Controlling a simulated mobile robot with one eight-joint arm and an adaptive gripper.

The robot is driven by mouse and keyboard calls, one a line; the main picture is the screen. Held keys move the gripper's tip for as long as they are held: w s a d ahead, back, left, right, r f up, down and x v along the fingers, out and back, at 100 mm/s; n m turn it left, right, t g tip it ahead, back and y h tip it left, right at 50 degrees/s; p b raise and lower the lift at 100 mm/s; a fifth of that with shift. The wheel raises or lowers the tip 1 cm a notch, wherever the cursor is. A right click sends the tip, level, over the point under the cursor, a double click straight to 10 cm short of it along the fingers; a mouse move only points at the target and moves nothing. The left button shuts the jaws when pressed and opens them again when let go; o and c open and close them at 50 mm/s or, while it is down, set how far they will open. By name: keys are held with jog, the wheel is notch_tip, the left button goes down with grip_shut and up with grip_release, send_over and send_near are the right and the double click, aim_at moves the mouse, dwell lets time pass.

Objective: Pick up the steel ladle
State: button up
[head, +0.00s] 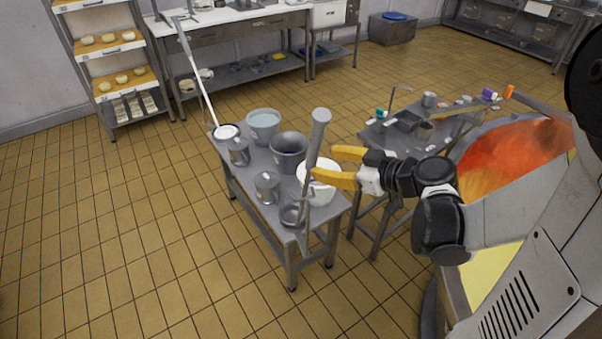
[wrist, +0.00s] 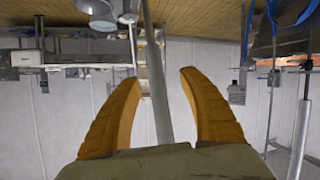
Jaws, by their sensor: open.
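A grey long-handled tool (head: 314,150), which looks like the steel ladle, stands nearly upright at the near right end of the small metal table (head: 247,180). Its rounded top end points up; its lower end is near a small metal bowl (head: 293,214), and I cannot tell whether they are joined. My gripper (head: 337,166) is open beside the handle, above the white pot (head: 319,186). In the wrist view the grey handle (wrist: 155,80) runs between the two yellow fingers (wrist: 161,85), with gaps visible on both sides.
Another long-handled tool (head: 198,85) leans at the table's far left end. A bucket (head: 262,124), a dark pot (head: 287,152) and metal cans (head: 267,187) crowd the table. A second table (head: 410,132) and an orange-filled vat (head: 508,155) stand right. Floor at left is clear.

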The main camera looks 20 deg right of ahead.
aim_at(312, 156)
jog(key=x, duration=0.2)
jog(key=b+x, duration=0.1)
jog(key=x, duration=0.2)
jog(key=shift+w+r+b, duration=0.1)
jog(key=shift+w+b, duration=0.3)
jog(key=shift+w, duration=0.2)
grip_shut()
